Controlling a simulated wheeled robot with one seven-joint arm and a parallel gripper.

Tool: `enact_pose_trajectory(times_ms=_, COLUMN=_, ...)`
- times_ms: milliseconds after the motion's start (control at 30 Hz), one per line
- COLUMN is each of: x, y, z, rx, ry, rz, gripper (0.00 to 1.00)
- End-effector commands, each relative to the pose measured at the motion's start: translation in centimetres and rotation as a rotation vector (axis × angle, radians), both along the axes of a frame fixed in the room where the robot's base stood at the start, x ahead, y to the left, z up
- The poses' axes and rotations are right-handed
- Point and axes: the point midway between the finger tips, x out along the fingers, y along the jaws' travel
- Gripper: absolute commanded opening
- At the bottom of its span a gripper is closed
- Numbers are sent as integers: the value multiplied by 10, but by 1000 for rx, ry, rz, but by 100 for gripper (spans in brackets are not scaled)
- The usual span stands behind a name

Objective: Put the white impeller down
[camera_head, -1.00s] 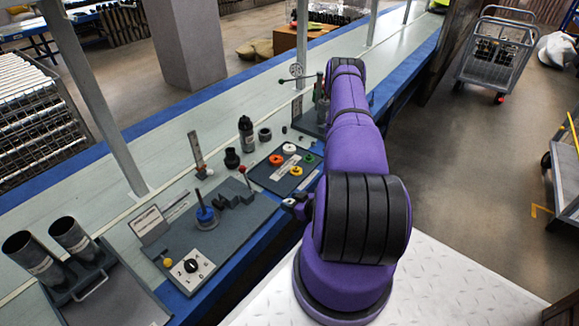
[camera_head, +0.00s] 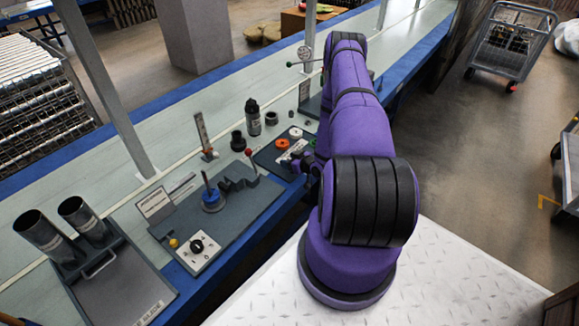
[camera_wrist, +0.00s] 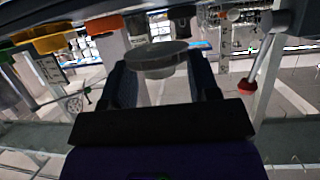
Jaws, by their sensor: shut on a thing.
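My gripper (camera_wrist: 160,85) is shut on the white impeller (camera_wrist: 157,58), which shows as a pale grey round disc in shade between the two dark fingers in the wrist view. In the head view my gripper (camera_head: 301,163) is at the near edge of the dark parts tray (camera_head: 266,158); what it holds cannot be made out there. A white ring-shaped part (camera_head: 295,132) lies on that tray, with an orange-red part (camera_head: 282,143) and a green part (camera_head: 309,142). In the wrist view the orange part (camera_wrist: 103,25) and the yellow part (camera_wrist: 48,40) show at upper left.
A black bottle (camera_head: 253,118) stands behind. Two dark tubes (camera_head: 42,230) stand at far left.

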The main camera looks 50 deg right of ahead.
Motion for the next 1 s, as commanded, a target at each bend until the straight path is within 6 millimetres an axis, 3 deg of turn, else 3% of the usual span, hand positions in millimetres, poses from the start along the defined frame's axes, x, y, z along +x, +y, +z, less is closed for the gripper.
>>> enact_pose_trajectory(times_ms=300, x=2, y=-2, z=-35, rx=0, ry=-1, rz=0, gripper=21)
enact_pose_trajectory(times_ms=667, x=2, y=-1, z=-38, rx=0, ry=0, rz=0, gripper=21)
enact_pose_trajectory(times_ms=700, x=2, y=-2, z=-38, rx=0, ry=-1, rz=0, gripper=62)
enact_pose_trajectory(times_ms=767, x=2, y=-2, z=-38, rx=-1, ry=-1, rz=0, gripper=76)
enact_pose_trajectory(times_ms=800, x=2, y=-2, z=-38, rx=-1, ry=-1, rz=0, gripper=81)
enact_pose_trajectory(times_ms=1000, x=2, y=-2, z=-38, rx=-1, ry=-1, rz=0, gripper=81)
